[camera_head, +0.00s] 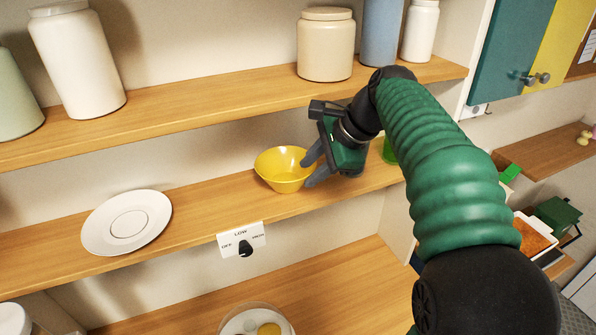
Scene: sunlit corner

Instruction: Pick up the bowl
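A yellow bowl (283,172) stands upright on the middle wooden shelf. My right gripper (311,165) is at the bowl's right rim, its arm coming in from the lower right. Its two dark fingers are spread apart and point left at the bowl, one behind the other. The right edge of the bowl is partly hidden by the fingers, and I cannot tell whether they touch it. My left gripper is not in view.
A white plate (98,234) lies left on the same shelf (205,205). A green object (389,151) is partly hidden behind my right arm. Jars (325,48) stand on the shelf above. A dial sign (241,240) hangs at the shelf's front edge. Shelf between plate and bowl is clear.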

